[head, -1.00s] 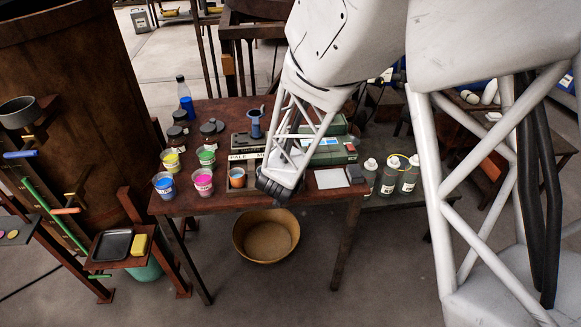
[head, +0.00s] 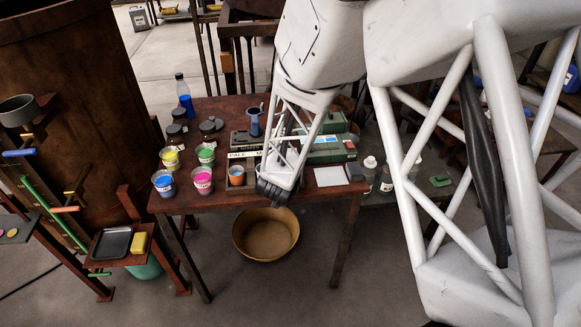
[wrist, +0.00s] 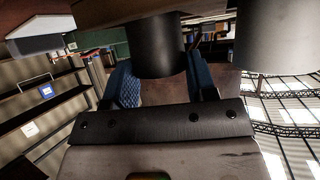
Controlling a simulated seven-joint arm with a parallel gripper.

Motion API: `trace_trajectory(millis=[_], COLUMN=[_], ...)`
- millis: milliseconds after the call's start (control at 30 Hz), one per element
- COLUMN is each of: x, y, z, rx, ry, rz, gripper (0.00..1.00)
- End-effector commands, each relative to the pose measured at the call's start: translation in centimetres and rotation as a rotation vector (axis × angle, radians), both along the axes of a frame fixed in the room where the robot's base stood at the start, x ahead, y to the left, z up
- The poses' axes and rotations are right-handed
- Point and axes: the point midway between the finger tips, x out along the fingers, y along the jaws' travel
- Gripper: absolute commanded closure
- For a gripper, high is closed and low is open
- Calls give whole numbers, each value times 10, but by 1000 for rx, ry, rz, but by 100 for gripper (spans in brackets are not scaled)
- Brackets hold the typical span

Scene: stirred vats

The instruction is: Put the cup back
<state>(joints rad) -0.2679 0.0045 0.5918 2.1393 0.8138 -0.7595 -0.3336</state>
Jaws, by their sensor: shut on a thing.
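My gripper (head: 273,194) is over the front edge of the table, seen from behind in the head view. In the wrist view its blue-padded fingers (wrist: 160,88) are shut on a dark, round-walled cylinder (wrist: 153,50). I take this for the cup, though only part of its side shows. In the head view my gripper hides it. Tubs with yellow, green, blue and pink contents stand further left, the pink one (head: 202,180) nearest.
The wooden table (head: 225,199) also bears a blue funnel-like thing (head: 254,122), dark jars, green cases (head: 330,148) and a white pad (head: 330,176). A grey cylinder (wrist: 275,35) is close at right in the wrist view. A yellow basin (head: 265,234) is on the floor below.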

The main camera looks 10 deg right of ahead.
Motion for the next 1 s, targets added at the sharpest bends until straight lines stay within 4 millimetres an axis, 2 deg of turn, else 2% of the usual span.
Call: trace_trajectory(millis=[467,500,633,1000], x=[0,0,0,0], y=[0,0,0,0], z=[-4,-4,-4,-2], rx=[0,1,1,0], ry=[0,0,0,-1], rz=[0,0,0,0], gripper=[76,42,23,23])
